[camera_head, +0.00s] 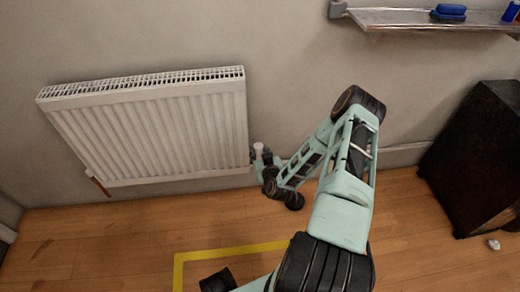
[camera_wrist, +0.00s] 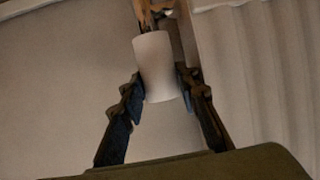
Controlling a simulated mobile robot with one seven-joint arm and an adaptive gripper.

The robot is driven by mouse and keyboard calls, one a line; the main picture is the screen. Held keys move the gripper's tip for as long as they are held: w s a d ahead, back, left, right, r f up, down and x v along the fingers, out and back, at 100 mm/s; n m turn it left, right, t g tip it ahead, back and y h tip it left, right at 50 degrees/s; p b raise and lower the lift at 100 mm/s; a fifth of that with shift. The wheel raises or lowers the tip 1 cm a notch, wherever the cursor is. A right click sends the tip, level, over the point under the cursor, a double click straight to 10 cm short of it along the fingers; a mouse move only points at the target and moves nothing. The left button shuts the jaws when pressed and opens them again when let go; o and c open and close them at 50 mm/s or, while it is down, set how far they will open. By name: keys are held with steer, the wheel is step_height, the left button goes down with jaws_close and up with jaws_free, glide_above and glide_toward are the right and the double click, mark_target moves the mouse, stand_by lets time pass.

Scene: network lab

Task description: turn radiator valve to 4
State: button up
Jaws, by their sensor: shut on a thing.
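The white radiator (camera_head: 150,130) hangs on the wall at the left in the head view; its ribbed panel (camera_wrist: 270,70) fills the right side of the wrist view. The radiator valve's white knob (camera_wrist: 157,66) stands between my two fingers in the wrist view, slightly tilted. In the head view the knob (camera_head: 258,148) is small, at the radiator's right lower side. My gripper (camera_wrist: 157,92) is shut on the knob, one finger on each side. A brownish metal fitting (camera_wrist: 152,10) shows beyond the knob. No number marks on the knob can be read.
A wall shelf (camera_head: 430,19) with blue items is at the upper right. A dark cabinet (camera_head: 480,155) stands on the right. Yellow tape (camera_head: 230,250) marks the wooden floor (camera_head: 110,240), which is clear below the radiator. The wall is close behind the valve.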

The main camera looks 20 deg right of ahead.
steer(key=shift+w+a+m+h, duration=0.15)
steer(key=shift+m+h, duration=0.25)
steer(key=shift+h, duration=0.2)
steer(key=o, duration=0.9)
steer(key=shift+y, duration=0.4)
